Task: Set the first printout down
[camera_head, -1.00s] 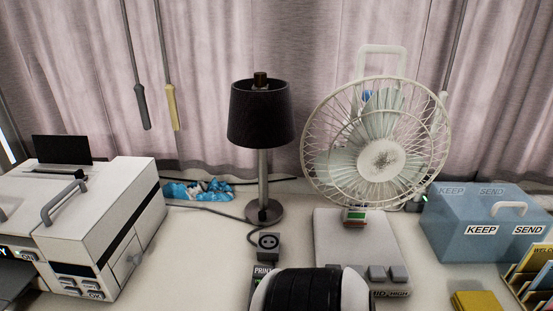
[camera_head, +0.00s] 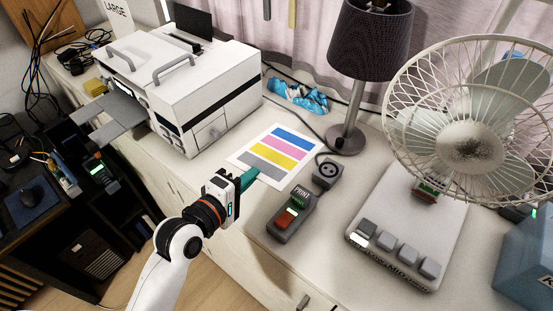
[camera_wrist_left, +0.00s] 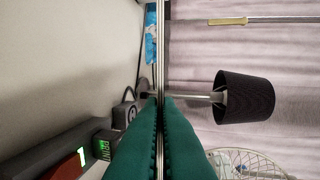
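The printout (camera_head: 276,145) is a white sheet with blue, pink, yellow and grey stripes. It lies level over the white counter (camera_head: 333,223), between the printer (camera_head: 185,90) and the lamp. My left gripper (camera_head: 249,178) has green fingers, shut on the sheet's near edge. In the left wrist view the fingers (camera_wrist_left: 160,110) press together and the printout (camera_wrist_left: 160,45) shows edge-on as a thin line between them. I cannot tell whether the sheet touches the counter. My right gripper is not in view.
A PRINT button box (camera_head: 292,213) and a socket (camera_head: 327,171) sit right of the sheet. The lamp (camera_head: 352,110), fan (camera_head: 470,140) and its switch base (camera_head: 408,230) stand further right. Blue crumpled plastic (camera_head: 298,95) lies behind. A dark desk (camera_head: 60,215) is at left.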

